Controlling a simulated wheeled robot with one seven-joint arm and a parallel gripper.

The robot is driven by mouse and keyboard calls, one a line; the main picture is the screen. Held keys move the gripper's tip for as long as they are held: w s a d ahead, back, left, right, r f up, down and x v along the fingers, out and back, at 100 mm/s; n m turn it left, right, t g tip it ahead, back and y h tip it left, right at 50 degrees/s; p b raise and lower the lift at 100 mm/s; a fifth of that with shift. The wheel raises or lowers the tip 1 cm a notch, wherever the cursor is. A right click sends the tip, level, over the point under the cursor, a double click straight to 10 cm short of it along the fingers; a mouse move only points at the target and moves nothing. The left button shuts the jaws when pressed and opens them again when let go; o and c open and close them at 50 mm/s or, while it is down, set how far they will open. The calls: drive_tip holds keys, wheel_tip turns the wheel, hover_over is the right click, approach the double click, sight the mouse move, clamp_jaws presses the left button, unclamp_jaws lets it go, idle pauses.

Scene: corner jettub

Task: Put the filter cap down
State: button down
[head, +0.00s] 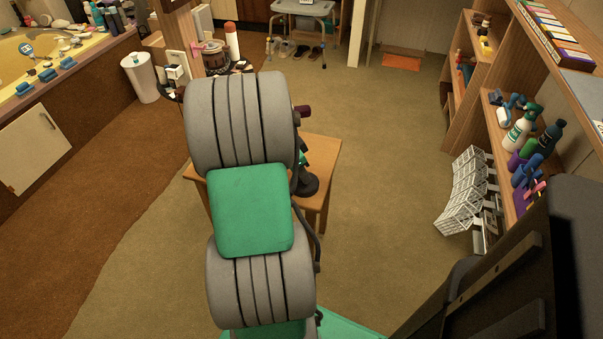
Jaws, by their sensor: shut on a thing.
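My grey and green arm fills the middle of the head view and hides my gripper. I cannot make out the filter cap for certain. A small wooden table (325,155) stands behind my arm, and most of its top is hidden. A small dark purple piece (303,112) shows at the right edge of my arm, above the table's far edge. A dark rounded shape (308,184) and a bit of green show lower down over the tabletop. I cannot tell what these pieces are or whether they touch the table.
Wooden shelves (460,75) with bottles line the right side, with a white wire rack (465,195) beside them. A grey stool (303,8) stands at the back. Carpet right of the table is clear.

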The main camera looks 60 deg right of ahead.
drive_tip(key=shift+f, duration=0.2)
drive_tip(key=c, duration=1.2)
unclamp_jaws()
drive_tip(key=shift+o, duration=0.2)
drive_tip(key=shift+r, duration=0.1)
